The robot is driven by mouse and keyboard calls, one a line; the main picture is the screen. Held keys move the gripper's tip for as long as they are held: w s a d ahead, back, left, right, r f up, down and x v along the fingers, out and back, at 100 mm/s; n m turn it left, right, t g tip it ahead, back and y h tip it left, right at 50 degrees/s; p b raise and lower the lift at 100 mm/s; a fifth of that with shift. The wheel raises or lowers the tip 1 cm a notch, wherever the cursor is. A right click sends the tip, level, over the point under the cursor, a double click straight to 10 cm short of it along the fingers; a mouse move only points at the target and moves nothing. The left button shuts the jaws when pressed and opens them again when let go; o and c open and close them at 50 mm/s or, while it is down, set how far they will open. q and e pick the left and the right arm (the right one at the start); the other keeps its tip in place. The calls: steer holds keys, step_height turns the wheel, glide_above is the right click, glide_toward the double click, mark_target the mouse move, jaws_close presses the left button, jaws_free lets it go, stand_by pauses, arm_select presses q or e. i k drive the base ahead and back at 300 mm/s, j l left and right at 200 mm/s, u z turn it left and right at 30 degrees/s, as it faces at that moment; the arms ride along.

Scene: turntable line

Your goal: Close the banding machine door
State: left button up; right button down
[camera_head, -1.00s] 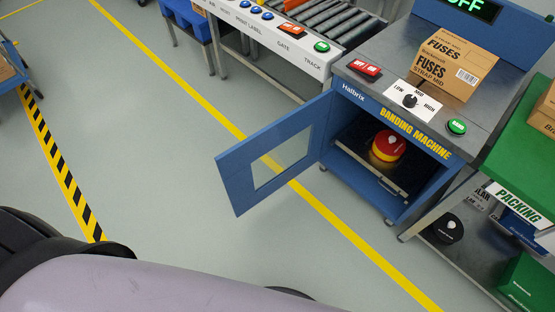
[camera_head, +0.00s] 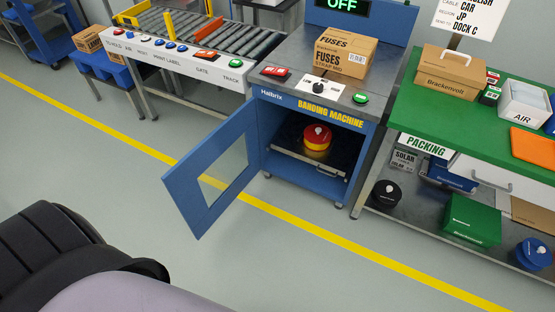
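The blue banding machine (camera_head: 352,122) stands in the upper middle. Its blue door (camera_head: 190,190), with a clear window, is hinged on the machine's left side and hangs wide open toward the lower left. Inside the open bay, a red and yellow strap reel (camera_head: 317,137) sits on a tray. The display on top reads OFF (camera_head: 342,5). Neither gripper shows. Only a dark and pale mauve part of my own arm is visible at the lower left, apart from the door.
A roller conveyor with a button panel (camera_head: 180,62) stands left of the machine. A green packing table (camera_head: 480,125) stands close on its right. A fuses carton (camera_head: 345,55) rests on the machine top. Floor in front, crossed by a yellow line (camera_head: 290,222), is clear.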

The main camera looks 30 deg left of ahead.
mark_target(182, 182)
steer(key=j+z, duration=0.35)
steer(key=j, duration=0.25)
steer(key=j+z, duration=0.3)
steer(key=j, duration=0.3)
steer(key=k+j+z, duration=0.2)
steer(key=j+z, duration=0.15)
steer(key=j, duration=0.2)
steer(key=k+j, duration=0.1)
steer(key=j, duration=0.3)
steer(key=k+j, duration=0.1)
steer(key=j, duration=0.35)
steer(key=k+j, duration=0.15)
steer(key=j, duration=0.25)
steer(key=k+j, duration=0.1)
steer(key=j, duration=0.35)
steer(key=k+j, duration=0.1)
steer(key=j, duration=0.3)
steer(key=k+j, duration=0.1)
steer(key=j, duration=0.35)
